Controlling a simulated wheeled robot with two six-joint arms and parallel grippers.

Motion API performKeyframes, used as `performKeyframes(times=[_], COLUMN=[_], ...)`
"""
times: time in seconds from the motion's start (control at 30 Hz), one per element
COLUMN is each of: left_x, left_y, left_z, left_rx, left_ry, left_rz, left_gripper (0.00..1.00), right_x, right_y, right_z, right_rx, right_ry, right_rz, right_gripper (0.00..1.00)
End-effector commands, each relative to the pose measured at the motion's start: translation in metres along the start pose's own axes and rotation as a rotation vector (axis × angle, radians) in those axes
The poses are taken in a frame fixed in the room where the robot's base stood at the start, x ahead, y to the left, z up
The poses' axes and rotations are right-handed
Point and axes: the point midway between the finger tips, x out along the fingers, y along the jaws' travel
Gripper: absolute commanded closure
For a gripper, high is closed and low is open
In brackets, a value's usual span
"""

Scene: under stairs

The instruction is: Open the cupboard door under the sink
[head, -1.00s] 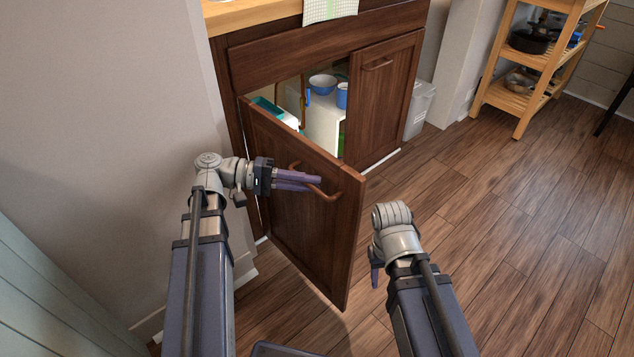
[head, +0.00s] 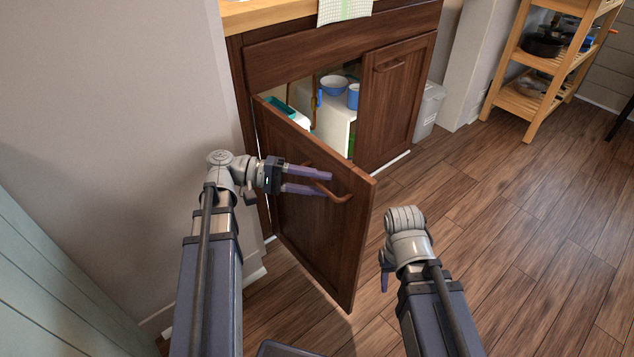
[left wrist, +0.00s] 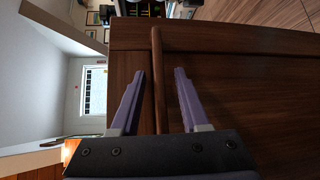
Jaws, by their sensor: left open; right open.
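The left cupboard door (head: 318,232) under the sink counter is dark brown wood and stands partly open, swung out towards me. Its bar handle (head: 338,197) is on the outer face near the top free edge. My left gripper (head: 330,183) is open at the handle. In the left wrist view the handle (left wrist: 158,75) runs between the two spread fingers, with a gap on each side. The right cupboard door (head: 396,98) is shut. My right gripper (head: 385,275) hangs low to the right of the open door, apart from it; its fingers are mostly hidden behind my wrist.
Inside the cupboard are blue bowls (head: 334,86) and a white box (head: 333,125). A grey wall (head: 120,110) stands close on the left. A white bin (head: 429,110) and a wooden shelf rack (head: 520,105) stand to the right. The floor at right is clear.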

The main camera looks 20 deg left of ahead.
Motion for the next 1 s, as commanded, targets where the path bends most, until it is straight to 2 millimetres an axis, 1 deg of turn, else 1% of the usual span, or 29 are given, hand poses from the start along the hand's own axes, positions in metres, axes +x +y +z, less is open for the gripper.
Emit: performKeyframes(times=[0.13,0.23,0.5,0.6,0.7,0.8,1.0], left_x=[-0.001,-0.009,-0.053,-0.066,-0.074,-0.078,-0.078], left_y=[0.0,0.001,0.001,0.001,0.0,0.0,0.0], left_z=[0.0,-0.001,-0.002,-0.001,-0.001,0.0,0.0], left_rx=[0.0,0.0,0.0,0.0,0.0,0.0,0.0], left_ry=[0.0,0.002,0.003,0.001,0.002,0.0,-0.001], left_rz=[0.0,0.0,0.0,0.0,0.0,0.0,0.0], left_gripper=[0.55,0.55,0.55,0.55,0.55,0.55,0.55], right_x=[0.0,-0.002,-0.008,-0.01,-0.01,-0.011,-0.011], right_y=[0.0,0.0,0.001,0.001,0.001,0.001,0.001], right_z=[0.0,0.0,0.0,0.001,0.001,0.001,0.001], right_rx=[0.0,0.0,-0.002,-0.002,-0.003,-0.003,-0.003], right_ry=[0.0,0.0,0.0,0.0,0.0,0.0,0.0], right_rz=[0.0,0.0,0.0,0.0,0.0,0.0,0.0], right_gripper=[0.5,0.5,0.5,0.5,0.5,0.5,0.5])
